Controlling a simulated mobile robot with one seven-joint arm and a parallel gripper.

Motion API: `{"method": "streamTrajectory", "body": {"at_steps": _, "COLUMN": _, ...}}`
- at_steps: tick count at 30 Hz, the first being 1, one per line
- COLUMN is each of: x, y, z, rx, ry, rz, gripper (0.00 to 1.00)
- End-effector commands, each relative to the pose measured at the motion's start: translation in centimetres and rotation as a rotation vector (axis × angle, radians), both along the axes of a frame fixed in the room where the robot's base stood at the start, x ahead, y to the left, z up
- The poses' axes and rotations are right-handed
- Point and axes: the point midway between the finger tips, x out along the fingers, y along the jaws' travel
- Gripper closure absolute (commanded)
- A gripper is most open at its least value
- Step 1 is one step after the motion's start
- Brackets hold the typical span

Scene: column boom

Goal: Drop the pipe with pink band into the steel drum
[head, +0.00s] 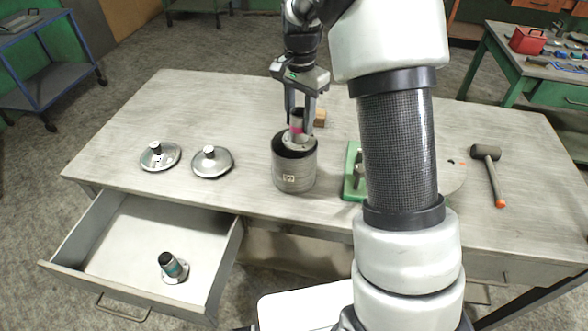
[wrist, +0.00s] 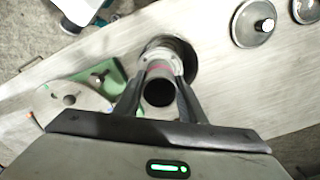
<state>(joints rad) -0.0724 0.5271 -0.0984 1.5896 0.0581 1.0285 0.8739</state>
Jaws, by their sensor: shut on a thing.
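The pipe with the pink band (head: 297,128) is upright between the fingers of my gripper (head: 299,110), which is shut on it. The steel drum (head: 294,168) stands on the table, and the pipe's flanged lower end is at the drum's mouth. In the wrist view the pipe (wrist: 159,88) shows its dark open top and pink band between my fingertips (wrist: 158,82). The drum's dark rim (wrist: 188,55) shows around and behind the flange. I cannot tell how far the flange is inside the drum.

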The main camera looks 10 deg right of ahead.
Motion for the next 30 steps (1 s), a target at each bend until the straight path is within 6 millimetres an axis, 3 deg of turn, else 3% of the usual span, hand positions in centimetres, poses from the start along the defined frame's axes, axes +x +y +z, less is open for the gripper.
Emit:
{"method": "streamTrajectory", "body": {"at_steps": 6, "x": 0.1, "y": 0.0, "z": 0.1, "rx": 0.000, "ry": -0.003, "rz": 0.000, "gripper": 1.00}}
{"method": "streamTrajectory", "body": {"at_steps": 7, "x": 0.1, "y": 0.0, "z": 0.1, "rx": 0.000, "ry": -0.003, "rz": 0.000, "gripper": 0.62}}
{"method": "streamTrajectory", "body": {"at_steps": 11, "x": 0.0, "y": 0.0, "z": 0.1, "rx": 0.000, "ry": -0.002, "rz": 0.000, "gripper": 0.42}}
{"method": "streamTrajectory", "body": {"at_steps": 22, "x": 0.0, "y": 0.0, "z": 0.4, "rx": -0.001, "ry": -0.001, "rz": 0.000, "gripper": 0.42}}
{"method": "streamTrajectory", "body": {"at_steps": 26, "x": 0.1, "y": 0.0, "z": 2.1, "rx": -0.001, "ry": -0.004, "rz": 0.000, "gripper": 0.42}}
{"method": "streamTrajectory", "body": {"at_steps": 30, "x": 0.1, "y": 0.0, "z": 5.2, "rx": 0.000, "ry": -0.006, "rz": 0.000, "gripper": 0.42}}
